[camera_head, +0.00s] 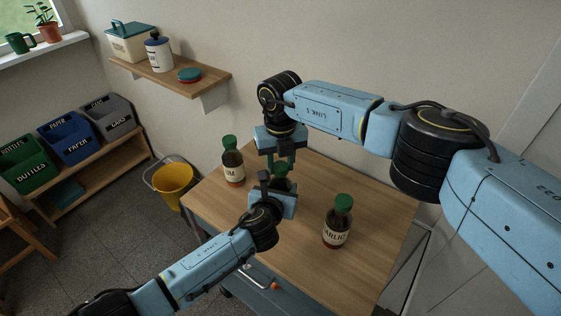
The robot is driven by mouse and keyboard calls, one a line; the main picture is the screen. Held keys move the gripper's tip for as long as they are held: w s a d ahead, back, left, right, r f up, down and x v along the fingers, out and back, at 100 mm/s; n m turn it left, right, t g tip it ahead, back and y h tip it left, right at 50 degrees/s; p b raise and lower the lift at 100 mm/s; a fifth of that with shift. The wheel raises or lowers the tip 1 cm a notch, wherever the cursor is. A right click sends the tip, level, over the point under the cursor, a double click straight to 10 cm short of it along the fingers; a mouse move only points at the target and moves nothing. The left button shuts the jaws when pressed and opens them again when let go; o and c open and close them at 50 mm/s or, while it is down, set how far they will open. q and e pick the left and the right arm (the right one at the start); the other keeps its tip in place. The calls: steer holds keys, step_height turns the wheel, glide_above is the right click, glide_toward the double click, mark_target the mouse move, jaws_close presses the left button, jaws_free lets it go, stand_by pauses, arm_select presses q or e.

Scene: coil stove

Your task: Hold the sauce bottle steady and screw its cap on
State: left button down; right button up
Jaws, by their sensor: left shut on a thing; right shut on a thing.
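A bottle (281,184), most likely the sauce bottle, is on the wooden table between my two grippers; its label is hidden. My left gripper (279,179) comes in from the front and is shut on its body. My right gripper (281,160) points down from above and is shut on a green cap (281,169) at the bottle's top. The cap is largely covered by the fingers, and I cannot tell how it is seated on the neck.
Two other green-capped bottles stand on the table (300,250): one at the left (233,166), one labelled garlic (336,228) at the front right. A wall shelf (205,88) with containers is behind. A yellow bucket (174,184) and recycling bins (70,138) stand left.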

steer(key=m, duration=0.7)
steer(key=shift+m, duration=0.3)
steer(key=m, duration=0.3)
steer(key=shift+m, duration=0.3)
steer(key=m, duration=0.4)
steer(key=o, duration=1.1)
steer(key=shift+r, duration=2.25)
steer(key=shift+c, duration=0.4)
